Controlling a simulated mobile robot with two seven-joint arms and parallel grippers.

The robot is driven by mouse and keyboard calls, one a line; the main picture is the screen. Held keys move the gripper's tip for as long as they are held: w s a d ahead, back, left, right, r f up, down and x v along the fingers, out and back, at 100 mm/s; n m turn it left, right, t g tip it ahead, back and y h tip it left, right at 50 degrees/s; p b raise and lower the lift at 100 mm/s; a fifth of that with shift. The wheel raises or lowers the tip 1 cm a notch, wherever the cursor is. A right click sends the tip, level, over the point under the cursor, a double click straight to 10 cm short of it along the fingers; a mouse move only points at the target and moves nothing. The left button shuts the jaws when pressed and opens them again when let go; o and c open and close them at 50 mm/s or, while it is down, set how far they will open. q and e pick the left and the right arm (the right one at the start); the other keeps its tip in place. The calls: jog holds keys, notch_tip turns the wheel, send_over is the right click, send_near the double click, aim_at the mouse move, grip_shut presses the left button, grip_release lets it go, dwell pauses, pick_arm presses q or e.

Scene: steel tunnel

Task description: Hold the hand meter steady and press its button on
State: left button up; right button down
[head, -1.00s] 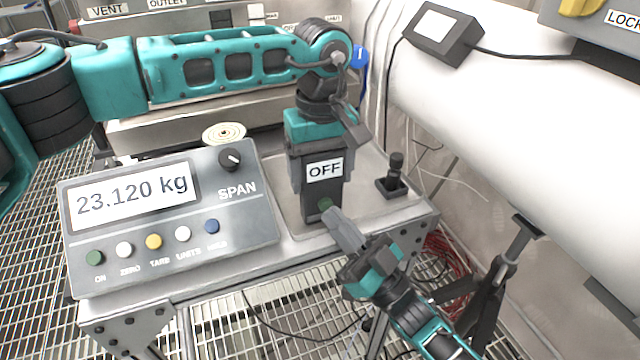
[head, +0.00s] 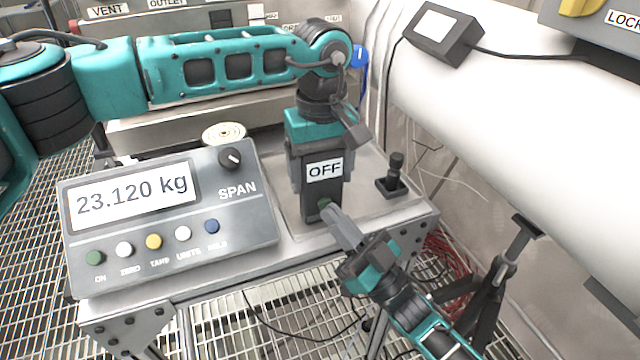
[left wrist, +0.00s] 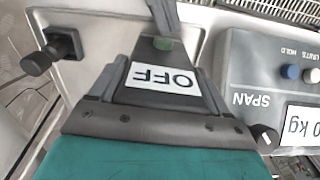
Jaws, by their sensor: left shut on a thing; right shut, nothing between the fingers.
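The hand meter (head: 311,202) is a dark upright body whose white display reads OFF. It stands at the metal table's right part. My left gripper (head: 322,175) comes down from above and is shut on it, one finger on each side. The meter's green button (head: 325,203) sits below the display, partly hidden by my right fingertips. My right gripper (head: 334,217) is shut and empty, its tips at the button; I cannot tell whether they touch it. In the left wrist view the meter (left wrist: 161,82) lies between the left fingers, with the green button (left wrist: 163,43) beside the right fingertips.
A scale console (head: 170,225) reading 23.120 kg, with several coloured buttons and a SPAN knob, stands left of the meter. A small black joystick-like post (head: 394,175) stands to the right. A large white pipe (head: 510,130) runs along the right. Grating lies below the table.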

dwell(0.5)
jog(key=shift+s+d, duration=0.1)
jog(key=shift+s, duration=0.15)
jog(key=s+d, duration=0.2)
jog(key=s, duration=0.3)
jog(key=shift+s, duration=0.35)
dwell(0.6)
pick_arm(q)
jog(key=o, duration=1.1)
jog(key=shift+r, duration=0.15)
